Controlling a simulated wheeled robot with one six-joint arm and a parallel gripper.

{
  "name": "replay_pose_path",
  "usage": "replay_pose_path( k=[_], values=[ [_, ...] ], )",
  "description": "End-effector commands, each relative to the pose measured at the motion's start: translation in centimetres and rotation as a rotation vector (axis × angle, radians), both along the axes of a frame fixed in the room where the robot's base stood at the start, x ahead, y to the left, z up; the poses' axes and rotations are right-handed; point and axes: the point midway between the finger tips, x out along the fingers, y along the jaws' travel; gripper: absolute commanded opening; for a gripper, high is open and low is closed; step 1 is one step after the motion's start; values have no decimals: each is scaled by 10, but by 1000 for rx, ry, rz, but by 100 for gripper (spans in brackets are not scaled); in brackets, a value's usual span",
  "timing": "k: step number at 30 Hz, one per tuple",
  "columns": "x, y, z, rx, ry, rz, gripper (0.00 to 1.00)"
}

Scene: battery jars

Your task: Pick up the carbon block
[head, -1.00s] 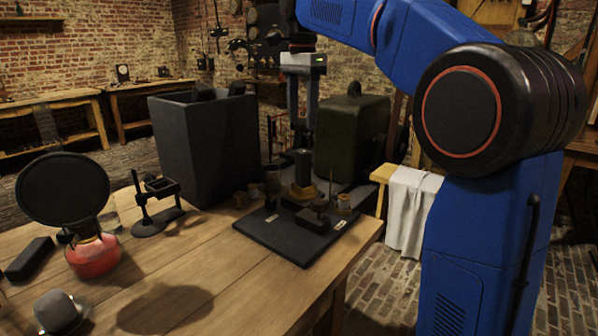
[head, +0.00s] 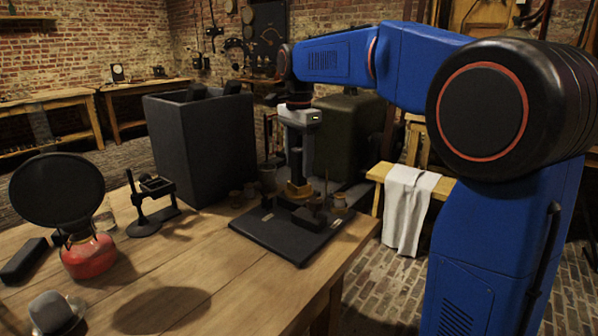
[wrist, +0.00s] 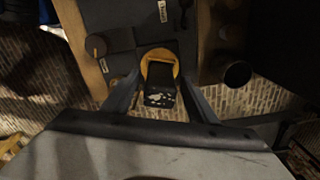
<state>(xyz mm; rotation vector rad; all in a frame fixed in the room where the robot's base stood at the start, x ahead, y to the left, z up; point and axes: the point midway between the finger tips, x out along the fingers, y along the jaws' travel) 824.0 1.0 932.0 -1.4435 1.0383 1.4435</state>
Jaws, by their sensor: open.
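A dark upright block (wrist: 161,84), which I take for the carbon block, stands in a yellow-brown holder (wrist: 158,54). Its upper end has a pale, mottled face in the wrist view. The holder also shows in the head view (head: 298,189) on the black mat (head: 273,238). My gripper (wrist: 159,95) is open, pointing down, with one finger on each side of the block. It also shows in the head view (head: 297,168), low over the holder. Whether either finger touches the block cannot be told. In the head view the fingers largely hide the block.
Small brown pots (head: 236,199) and a dark block with a knob stand close around the holder. A tall dark bin (head: 202,150) and a green case (head: 349,135) stand behind. A black stand (head: 152,215) and red burner (head: 88,257) are at left.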

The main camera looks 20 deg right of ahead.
Motion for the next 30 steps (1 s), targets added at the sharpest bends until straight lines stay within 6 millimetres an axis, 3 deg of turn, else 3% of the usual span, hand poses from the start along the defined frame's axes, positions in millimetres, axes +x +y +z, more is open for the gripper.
replay_pose_path(
  k=[6,15,16,22,30],
  values=[
    [0,-1,-26,0,1,0,53],
    [0,-1,-31,0,0,0,53],
    [0,-1,-31,0,0,0,51],
    [0,-1,-31,0,0,0,3],
    [0,-1,-29,0,-1,0,1]
  ],
)
